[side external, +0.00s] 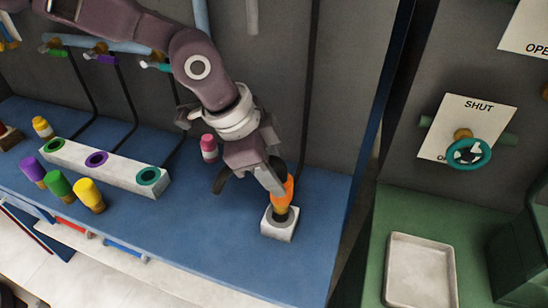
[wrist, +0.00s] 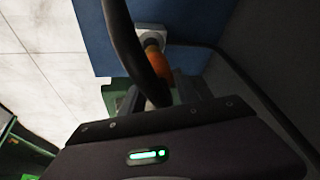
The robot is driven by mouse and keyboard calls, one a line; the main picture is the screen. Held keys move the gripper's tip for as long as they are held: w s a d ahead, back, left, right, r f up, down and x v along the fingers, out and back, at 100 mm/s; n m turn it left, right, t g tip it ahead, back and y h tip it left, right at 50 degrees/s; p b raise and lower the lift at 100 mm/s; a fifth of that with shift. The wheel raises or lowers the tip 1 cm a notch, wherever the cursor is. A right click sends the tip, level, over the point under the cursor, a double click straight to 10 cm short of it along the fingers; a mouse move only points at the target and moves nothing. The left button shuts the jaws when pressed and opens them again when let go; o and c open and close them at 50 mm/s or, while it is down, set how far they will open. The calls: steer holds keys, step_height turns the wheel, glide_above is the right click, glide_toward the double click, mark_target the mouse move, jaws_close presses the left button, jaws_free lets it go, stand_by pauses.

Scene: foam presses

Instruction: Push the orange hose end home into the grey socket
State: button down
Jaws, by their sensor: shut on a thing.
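The orange hose end (side external: 288,188) stands roughly upright over the grey socket (side external: 270,230), a pale block with a dark round opening near the bench's front edge. Its yellow-brown tip (side external: 281,208) is at the opening, with part of the tip still showing; how deep it sits I cannot tell. My gripper (side external: 277,181) is shut on the orange hose end from above. In the wrist view the orange hose end (wrist: 159,62) points at the socket (wrist: 150,29), and a black hose (wrist: 122,38) crosses in front, hiding part of the grip.
A long white block (side external: 110,168) with green, purple and teal ringed holes lies left. Purple, green and yellow plugs (side external: 88,194) stand before it. A pink plug (side external: 208,147) is behind my gripper. At right are a teal valve wheel (side external: 484,157) and a pale tray (side external: 420,272).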

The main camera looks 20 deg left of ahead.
steer(key=shift+f, duration=0.7)
steer(key=shift+f, duration=2.05)
stand_by(0.5)
steer(key=c, duration=0.8)
jaws_free()
steer(key=v, duration=0.7)
steer(key=shift+r, duration=0.1)
